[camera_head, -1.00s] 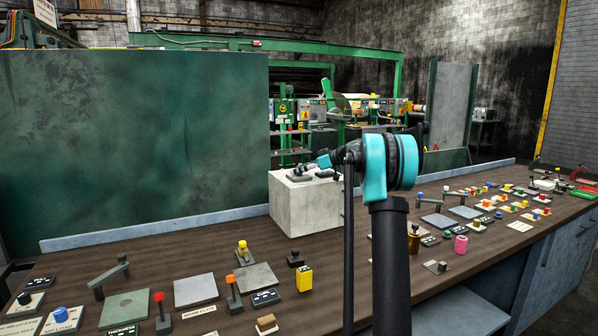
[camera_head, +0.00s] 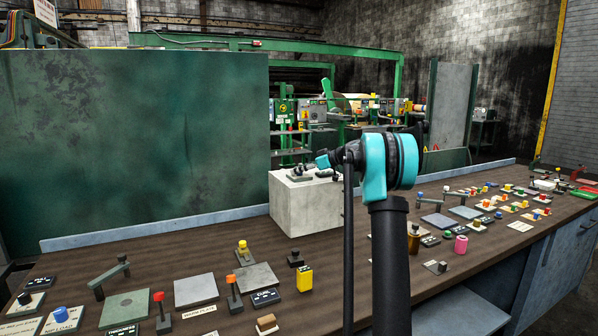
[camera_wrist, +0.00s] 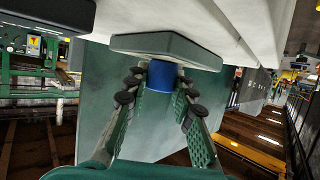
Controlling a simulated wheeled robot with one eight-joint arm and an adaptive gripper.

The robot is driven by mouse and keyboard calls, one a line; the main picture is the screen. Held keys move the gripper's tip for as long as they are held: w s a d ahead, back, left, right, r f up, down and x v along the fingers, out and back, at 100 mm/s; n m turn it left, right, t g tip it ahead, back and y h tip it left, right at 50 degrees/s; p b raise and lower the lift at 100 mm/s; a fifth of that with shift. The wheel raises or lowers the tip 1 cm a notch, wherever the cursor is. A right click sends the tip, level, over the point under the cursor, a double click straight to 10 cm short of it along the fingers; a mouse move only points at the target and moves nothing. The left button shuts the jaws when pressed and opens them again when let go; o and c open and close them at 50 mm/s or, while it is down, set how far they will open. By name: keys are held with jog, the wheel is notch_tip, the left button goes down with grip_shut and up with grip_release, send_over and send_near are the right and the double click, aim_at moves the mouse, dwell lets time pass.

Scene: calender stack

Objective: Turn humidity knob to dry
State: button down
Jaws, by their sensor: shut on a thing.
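In the wrist view a blue round knob (camera_wrist: 163,76) sits on a dark grey base plate (camera_wrist: 165,46), which is fixed against a pale surface. My gripper (camera_wrist: 162,82) has its two green fingers with dark pads on either side of the knob and is shut on it. No label or dry mark can be read, so I cannot tell the knob's setting. In the head view my arm reaches to the top of a pale concrete block (camera_head: 300,208). Small dark grey fittings show there, but the blue knob itself cannot be made out.
A long dark wooden bench (camera_head: 205,260) carries several levers, plates and coloured knobs. A yellow block (camera_head: 305,280) stands near the concrete block. A large green panel (camera_head: 135,140) rises behind the bench at left. Green machinery stands farther back.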

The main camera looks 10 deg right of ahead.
jog(key=m+t+h, duration=0.4)
jog(key=m, duration=0.1)
jog(key=shift+a+m+t+h, duration=0.15)
jog(key=shift+m+t+h, duration=0.95)
jog(key=shift+m+h, duration=1.3)
jog(key=shift+h, duration=0.4)
jog(key=shift+m+h, duration=1.5)
jog(key=shift+h, duration=0.1)
jog(key=shift+m+h, duration=0.4)
jog(key=shift+h, duration=0.1)
jog(key=c, duration=1.3)
grip_release()
jog(key=shift+o, duration=0.2)
jog(key=shift+s, duration=0.1)
jog(key=v, duration=1.1)
jog(key=shift+s+r, duration=0.2)
jog(key=shift+s, duration=0.15)
